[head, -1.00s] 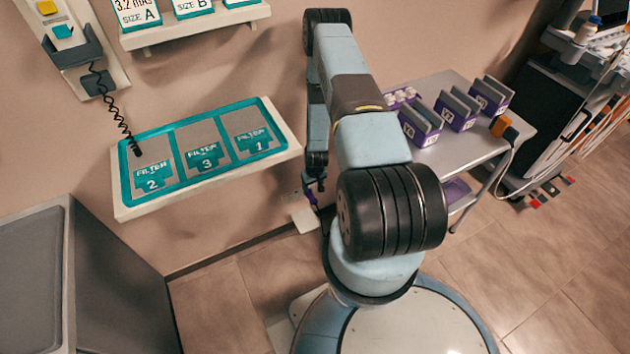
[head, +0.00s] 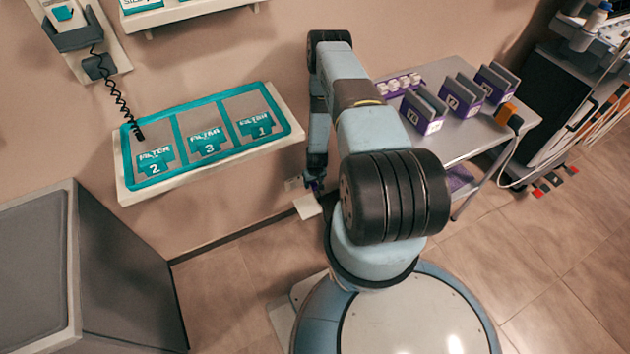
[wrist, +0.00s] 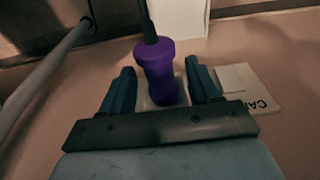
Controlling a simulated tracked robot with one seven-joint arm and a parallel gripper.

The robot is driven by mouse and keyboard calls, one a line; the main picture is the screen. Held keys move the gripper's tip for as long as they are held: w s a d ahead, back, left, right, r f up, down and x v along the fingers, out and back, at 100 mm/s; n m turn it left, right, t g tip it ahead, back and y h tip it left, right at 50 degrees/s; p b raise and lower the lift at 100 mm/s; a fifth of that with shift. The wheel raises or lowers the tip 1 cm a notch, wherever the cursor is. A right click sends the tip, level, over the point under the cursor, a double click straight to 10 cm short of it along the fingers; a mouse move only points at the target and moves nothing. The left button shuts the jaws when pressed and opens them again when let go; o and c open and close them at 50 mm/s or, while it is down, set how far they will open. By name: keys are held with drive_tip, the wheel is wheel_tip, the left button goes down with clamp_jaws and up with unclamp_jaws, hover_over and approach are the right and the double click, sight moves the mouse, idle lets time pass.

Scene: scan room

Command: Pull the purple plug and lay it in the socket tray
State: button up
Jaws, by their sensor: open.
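The purple plug (wrist: 157,70) shows in the wrist view with a dark cord at its upper end. Its other end is at a pale plate on the wall, partly hidden by my gripper. My gripper (wrist: 163,82) is open, with one dark blue finger on each side of the plug. I see a gap on the left; contact on the right is unclear. In the head view my gripper (head: 316,184) is low by the wall and hides most of the plug.
A wall shelf with a teal filter tray (head: 165,180) is to the left. A grey table (head: 460,145) with purple-fronted holders (head: 423,112) stands to the right. A grey pipe (wrist: 45,72) crosses the wrist view's left side. A labelled white card (wrist: 262,103) is beside the gripper.

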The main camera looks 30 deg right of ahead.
drive_tip(key=shift+c, duration=0.3)
drive_tip(key=c, duration=1)
drive_tip(key=shift+s, duration=2.5)
